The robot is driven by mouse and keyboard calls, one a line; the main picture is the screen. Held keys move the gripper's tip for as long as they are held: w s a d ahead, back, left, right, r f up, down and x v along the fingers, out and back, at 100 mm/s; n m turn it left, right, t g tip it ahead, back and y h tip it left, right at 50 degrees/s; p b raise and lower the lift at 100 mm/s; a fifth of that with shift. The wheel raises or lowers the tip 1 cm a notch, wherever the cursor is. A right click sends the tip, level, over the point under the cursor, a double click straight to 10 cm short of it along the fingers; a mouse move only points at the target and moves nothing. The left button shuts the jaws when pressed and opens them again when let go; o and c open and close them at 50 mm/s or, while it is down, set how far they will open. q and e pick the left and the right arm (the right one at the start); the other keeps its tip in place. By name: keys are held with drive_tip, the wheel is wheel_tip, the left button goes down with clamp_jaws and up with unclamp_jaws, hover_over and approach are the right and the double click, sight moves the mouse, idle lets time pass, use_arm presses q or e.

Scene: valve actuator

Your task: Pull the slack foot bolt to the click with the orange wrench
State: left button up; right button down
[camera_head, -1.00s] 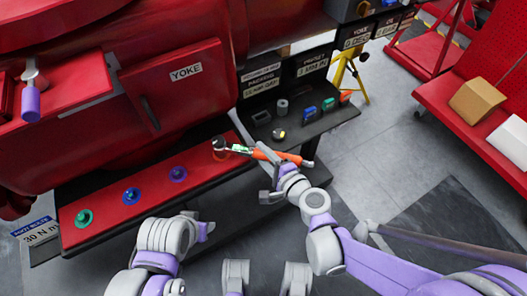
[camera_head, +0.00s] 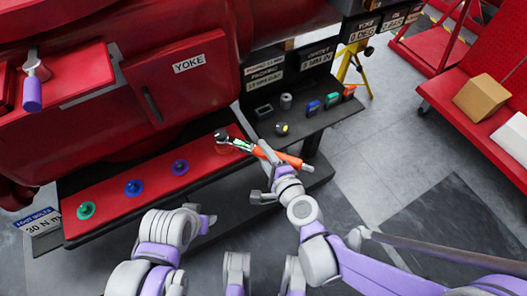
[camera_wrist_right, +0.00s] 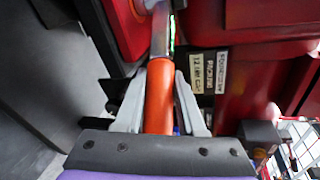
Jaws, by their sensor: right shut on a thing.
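The orange wrench (camera_head: 294,161) lies with its head (camera_head: 222,136) over the right end of the red foot plate (camera_head: 100,232). The head hides the bolt there, so I cannot tell how it is seated. My right gripper (camera_head: 268,174) is shut on the wrench's orange handle. In the right wrist view, the handle (camera_wrist_right: 160,90) runs between the two fingers and its metal shank points away toward the red machine.
A dark shelf (camera_head: 325,118) right of the plate holds small coloured parts. A yellow stand (camera_head: 349,66) is behind it. A red bench at right carries a cardboard box (camera_head: 481,100). Grey floor is open between shelf and bench.

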drive_tip(key=shift+r, duration=0.15)
drive_tip(key=shift+s+r+p, duration=0.15)
drive_tip(key=shift+r+p, duration=1.8)
drive_tip(key=shift+r, duration=0.45)
